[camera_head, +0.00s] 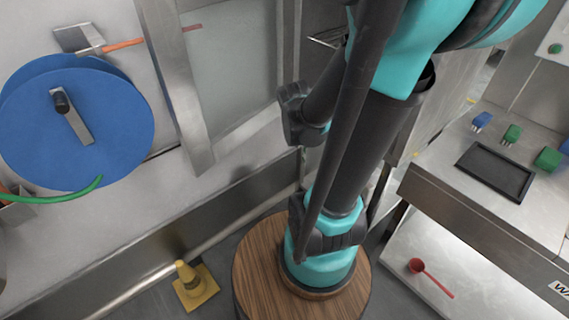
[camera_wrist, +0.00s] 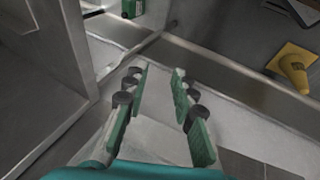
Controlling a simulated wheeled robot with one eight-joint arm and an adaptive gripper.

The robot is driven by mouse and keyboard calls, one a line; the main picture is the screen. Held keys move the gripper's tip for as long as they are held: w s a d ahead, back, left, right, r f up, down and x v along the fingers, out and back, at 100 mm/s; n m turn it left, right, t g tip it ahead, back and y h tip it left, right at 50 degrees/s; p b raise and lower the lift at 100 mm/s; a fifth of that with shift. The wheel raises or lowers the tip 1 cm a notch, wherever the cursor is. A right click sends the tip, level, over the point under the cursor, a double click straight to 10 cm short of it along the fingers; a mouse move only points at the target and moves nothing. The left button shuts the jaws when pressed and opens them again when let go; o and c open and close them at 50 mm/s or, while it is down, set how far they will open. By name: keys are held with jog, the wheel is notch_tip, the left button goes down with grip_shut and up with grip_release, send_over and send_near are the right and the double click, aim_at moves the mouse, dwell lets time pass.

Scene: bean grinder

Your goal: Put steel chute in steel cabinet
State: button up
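My gripper (camera_wrist: 160,72) is in the wrist view, its two teal-padded fingers apart, with no object clearly held between them. A pale grey surface shows between and behind the fingers; I cannot tell what it belongs to. A steel, box-like housing with upright walls, perhaps the steel cabinet (camera_wrist: 75,45), stands at the left of the wrist view, beside the gripper. I cannot make out the steel chute for certain in either view. In the head view my arm covers the middle, and my gripper cannot be made out.
A blue reel (camera_head: 115,130) is on the left wall panel. At right, a steel bench (camera_head: 465,195) holds a black tray (camera_head: 495,172). A red scoop (camera_head: 430,275) lies below.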

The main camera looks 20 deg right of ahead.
jog(key=s+a+f+m+y, duration=0.2)
jog(key=s+a+m+y, duration=0.1)
jog(key=s+a, duration=0.4)
jog(key=shift+s+a+m+g, duration=0.3)
jog(key=shift+a+m, duration=0.3)
jog(key=shift+m, duration=0.3)
jog(key=shift+d+f, duration=0.1)
